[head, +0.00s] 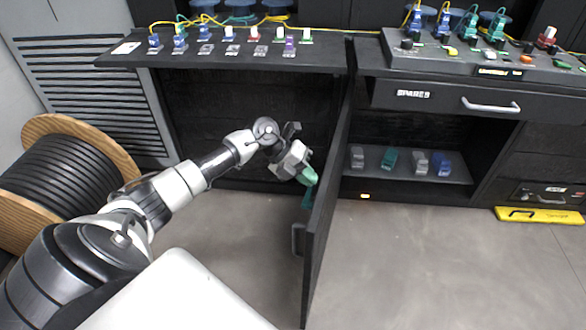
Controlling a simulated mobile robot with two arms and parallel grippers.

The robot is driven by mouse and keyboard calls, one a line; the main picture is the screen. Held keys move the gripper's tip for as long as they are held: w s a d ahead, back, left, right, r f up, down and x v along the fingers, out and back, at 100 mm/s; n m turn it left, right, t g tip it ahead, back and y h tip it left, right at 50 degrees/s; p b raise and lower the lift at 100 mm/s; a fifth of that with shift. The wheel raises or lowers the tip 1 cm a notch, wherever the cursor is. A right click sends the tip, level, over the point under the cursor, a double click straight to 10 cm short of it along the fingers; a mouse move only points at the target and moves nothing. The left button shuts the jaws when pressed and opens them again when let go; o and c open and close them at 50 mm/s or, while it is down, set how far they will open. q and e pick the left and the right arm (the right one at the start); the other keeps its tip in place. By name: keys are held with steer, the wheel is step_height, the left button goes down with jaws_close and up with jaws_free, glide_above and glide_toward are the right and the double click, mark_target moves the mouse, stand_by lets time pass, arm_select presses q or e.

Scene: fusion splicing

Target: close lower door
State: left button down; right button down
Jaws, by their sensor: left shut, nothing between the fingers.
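The lower door (326,200) is a black panel standing open, swung out toward me at the left side of the open lower compartment. Its dark handle (298,238) is on the panel's left face, low and near the free edge. My left gripper (309,185) is shut and empty, with green fingertips pointing down beside the door's left face. I cannot tell whether the fingertips touch the door. The lower compartment's shelf (375,180) is exposed. My right gripper is out of view.
Several small connectors (389,159) stand on the shelf. A closed drawer labelled SPARES (440,101) is above it. A cable reel (60,170) stands at the left. A yellow case (540,215) lies at the right. The floor before the door (430,270) is clear.

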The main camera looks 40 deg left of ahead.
arm_select(q)
steer(key=shift+w+d, duration=0.2)
steer(key=shift+d, duration=0.3)
steer(key=shift+d, duration=0.1)
